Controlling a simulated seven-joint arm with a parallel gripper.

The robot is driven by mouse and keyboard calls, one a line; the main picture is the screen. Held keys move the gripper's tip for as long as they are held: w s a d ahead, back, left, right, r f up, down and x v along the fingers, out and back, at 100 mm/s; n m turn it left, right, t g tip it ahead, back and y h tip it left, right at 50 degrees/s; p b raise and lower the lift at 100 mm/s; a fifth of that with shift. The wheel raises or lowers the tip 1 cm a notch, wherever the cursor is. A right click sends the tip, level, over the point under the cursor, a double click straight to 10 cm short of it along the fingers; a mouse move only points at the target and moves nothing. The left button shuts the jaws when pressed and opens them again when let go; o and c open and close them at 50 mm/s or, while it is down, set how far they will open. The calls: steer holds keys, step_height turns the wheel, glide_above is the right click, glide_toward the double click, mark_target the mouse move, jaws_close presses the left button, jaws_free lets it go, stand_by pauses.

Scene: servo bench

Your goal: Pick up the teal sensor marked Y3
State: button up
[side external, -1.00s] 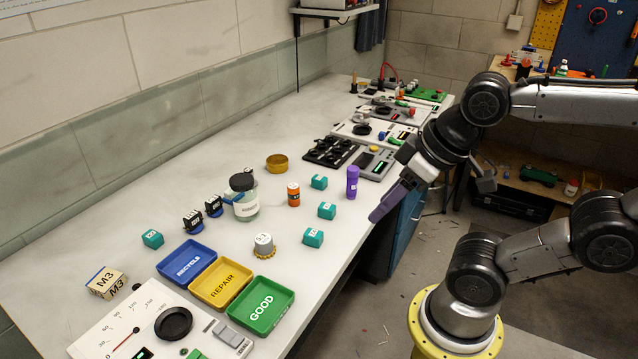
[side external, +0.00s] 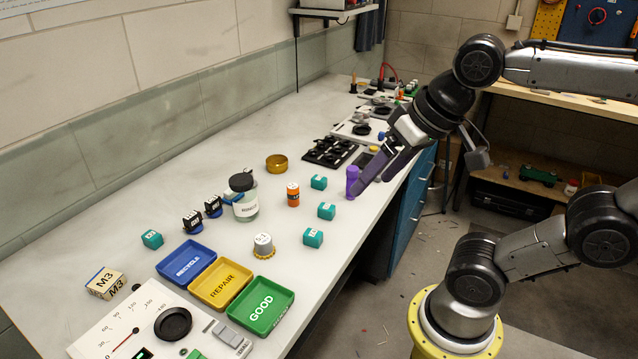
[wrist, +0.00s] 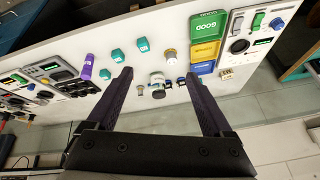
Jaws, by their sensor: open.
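Several teal sensor blocks lie on the bench. Three stand in a loose row right of centre: a far one (side external: 319,183), a middle one (side external: 326,211) and a near one (side external: 313,238). Another teal block (side external: 152,239) sits alone at the left. Their labels are too small to read surely, so I cannot tell which is Y3. The wrist view shows three teal blocks, one (wrist: 143,44), another (wrist: 117,55) and a third (wrist: 104,74). My gripper (side external: 371,185) is open and empty, above the bench's right edge near the purple cylinder; its fingers also show in the wrist view (wrist: 158,73).
A purple cylinder (side external: 352,181) stands by the fingers. An orange can (side external: 293,194), a jar (side external: 246,205) and a white knob-like part (side external: 263,246) stand nearby. Blue (side external: 163,267), yellow (side external: 197,293) and green (side external: 291,294) trays lie in front. Bench devices fill the far end.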

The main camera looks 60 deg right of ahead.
steer(key=w+d+r+m, duration=0.1)
steer(key=w+r+m, duration=0.2)
steer(key=w+r, duration=0.15)
steer(key=m+g, duration=0.6)
steer(key=m, duration=0.5)
glide_above(319, 178)
steer(key=f, duration=2.2)
steer(key=shift+w+f, duration=0.2)
steer(key=shift+f, duration=0.05)
steer(key=shift+s+f, duration=0.15)
steer(key=shift+f, duration=2.65)
jaws_close()
steer(key=shift+r, duration=0.15)
